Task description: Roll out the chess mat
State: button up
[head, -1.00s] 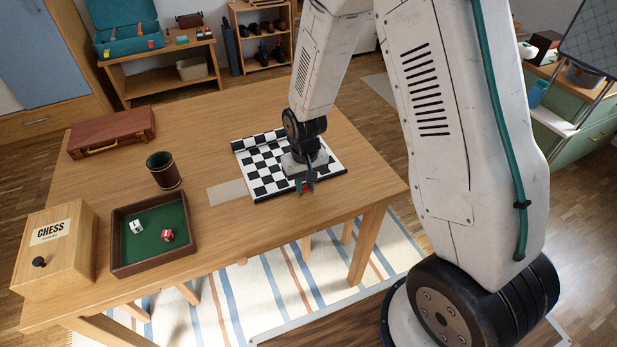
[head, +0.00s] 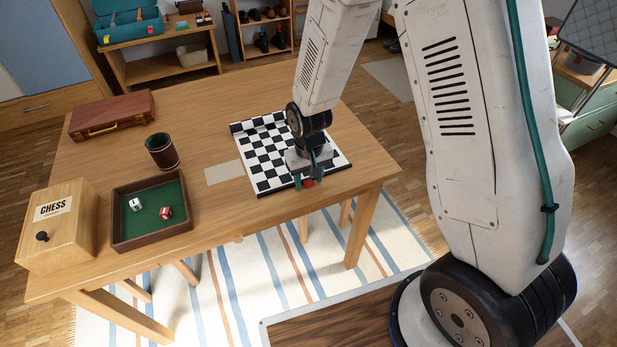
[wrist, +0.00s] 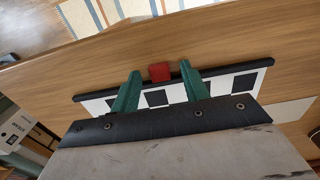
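The black-and-white chess mat (head: 270,160) lies mostly flat on the table, with a roll along its far edge (head: 256,121). Its near edge has a dark bar with a small red tab (wrist: 159,71), which also shows in the head view (head: 308,183). My gripper (head: 310,183) is low over the near edge of the mat. In the wrist view my gripper (wrist: 160,75) has its green fingers spread on either side of the red tab, with a gap on each side. The mat's near edge (wrist: 255,71) passes under the fingertips. Part of the mat is hidden behind my wrist.
A grey rectangle (head: 224,173) lies left of the mat. Further left stand a dice cup (head: 162,152), a green-lined tray (head: 125,235) with two dice and a CHESS box (head: 58,228). A brown case (head: 112,117) lies behind. The table front is clear.

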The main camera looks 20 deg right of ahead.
aim_at(309, 183)
notch_tip(309, 183, up, 8)
dwell(0.6)
